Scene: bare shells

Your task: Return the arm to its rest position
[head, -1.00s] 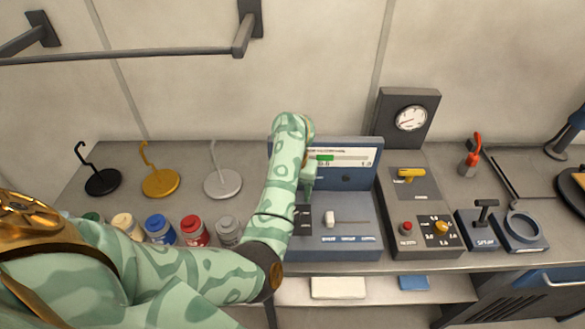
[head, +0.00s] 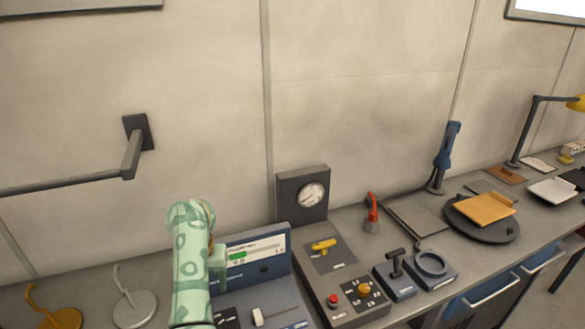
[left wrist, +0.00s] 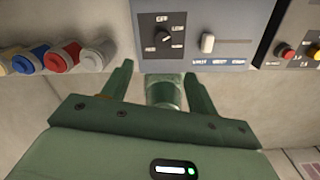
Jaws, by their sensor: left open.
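My left arm (head: 192,265), pale green with darker patches, rises from the bottom edge of the head view in front of the blue-grey console (head: 278,284). Its gripper is mostly hidden behind the arm there. The fingers point toward the front edge of the console, which shows there with a black dial (left wrist: 163,37) and a white slider knob (left wrist: 207,43). My right gripper is in neither view.
A wall rail (head: 70,187) is at left.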

